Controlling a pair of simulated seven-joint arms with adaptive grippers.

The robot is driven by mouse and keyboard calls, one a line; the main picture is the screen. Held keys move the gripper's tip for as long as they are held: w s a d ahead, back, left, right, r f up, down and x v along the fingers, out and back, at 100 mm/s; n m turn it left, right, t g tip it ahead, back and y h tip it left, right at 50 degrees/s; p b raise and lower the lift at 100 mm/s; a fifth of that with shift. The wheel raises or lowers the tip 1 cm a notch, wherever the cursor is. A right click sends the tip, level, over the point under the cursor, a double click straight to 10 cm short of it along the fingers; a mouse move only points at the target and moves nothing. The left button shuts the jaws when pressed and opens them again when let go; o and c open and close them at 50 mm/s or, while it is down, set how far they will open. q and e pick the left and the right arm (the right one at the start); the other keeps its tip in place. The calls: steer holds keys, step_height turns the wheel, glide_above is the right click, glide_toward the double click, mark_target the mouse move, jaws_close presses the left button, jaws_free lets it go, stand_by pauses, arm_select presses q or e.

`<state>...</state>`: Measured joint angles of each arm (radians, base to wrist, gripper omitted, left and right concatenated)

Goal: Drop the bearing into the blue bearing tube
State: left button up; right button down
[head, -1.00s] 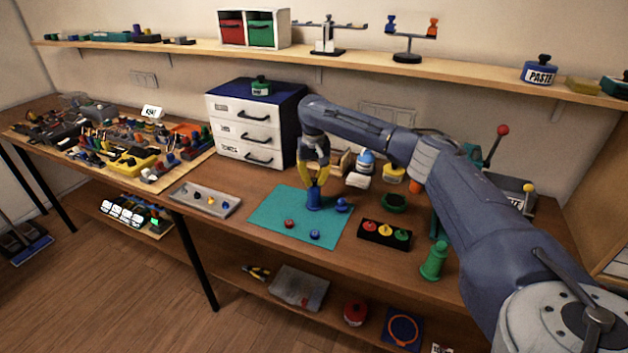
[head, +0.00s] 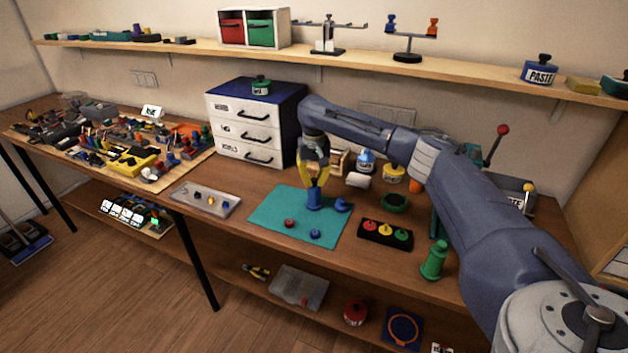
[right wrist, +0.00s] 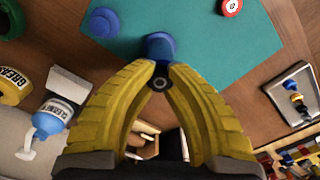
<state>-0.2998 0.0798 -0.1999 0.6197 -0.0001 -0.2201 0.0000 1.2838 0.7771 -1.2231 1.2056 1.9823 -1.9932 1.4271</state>
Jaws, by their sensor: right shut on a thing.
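The blue bearing tube (head: 314,201) stands upright on the teal mat (head: 268,213). It also shows in the right wrist view (right wrist: 158,45), just beyond my fingertips. My right gripper (head: 315,185) points down at the tube's top. In the right wrist view its yellow fingers are shut on the bearing (right wrist: 160,83), a small dark ring with a lighter centre. The bearing is close to the tube's mouth; I cannot tell whether it touches or is exactly over the opening. In the head view the fingers hide the bearing. My left gripper is not in view.
A blue knobbed part (head: 342,205) lies right of the tube. A red piece (head: 290,223) and another blue piece (head: 315,234) lie toward the mat's front. A black button box (head: 385,235) is at right, a grey tray (head: 206,198) at left. The mat's left side is clear.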

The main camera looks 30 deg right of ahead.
steer(key=c, duration=0.8)
jaws_free()
steer(key=shift+r, duration=0.1)
steer(key=shift+r, duration=3.4)
